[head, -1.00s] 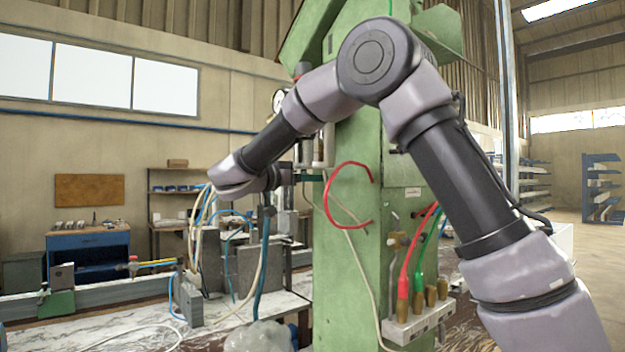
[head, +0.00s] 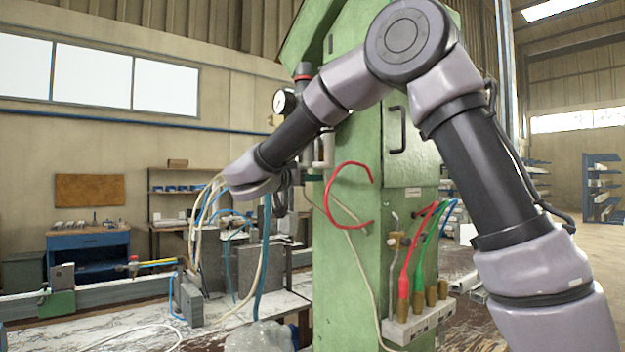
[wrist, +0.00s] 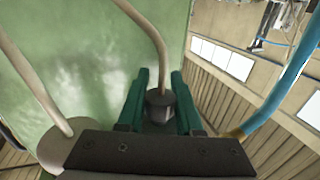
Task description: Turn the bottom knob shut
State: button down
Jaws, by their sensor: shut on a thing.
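In the wrist view, the green fingers of my gripper (wrist: 157,103) are shut around a small dark knob-like piece (wrist: 159,108). A beige hose rises from it or passes just behind it; I cannot tell which. Whether this piece is the bottom knob does not show. In the head view, my gripper (head: 283,198) is at the left side of the green column (head: 345,260), small and partly hidden by my wrist. No knob shows clearly there.
A pressure gauge (head: 284,101) and grey pipes sit close above my forearm. A red hose (head: 347,165) curls on the column, and brass fittings (head: 418,295) stand low on it. Several loose hoses hang left of my wrist. A bench (head: 130,325) lies below.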

jog(key=shift+w+a+n+t+y, duration=0.1)
jog(key=shift+n+t+y, duration=0.35)
jog(key=shift+y, duration=0.2)
jog(key=shift+w+a+n+t+y, duration=0.1)
jog(key=shift+n+t+y, duration=0.3)
jog(key=shift+y, duration=0.25)
jog(key=c, duration=0.6)
grip_release()
jog(key=shift+s, duration=0.15)
jog(key=v, duration=1)
jog(key=shift+s+a, duration=0.25)
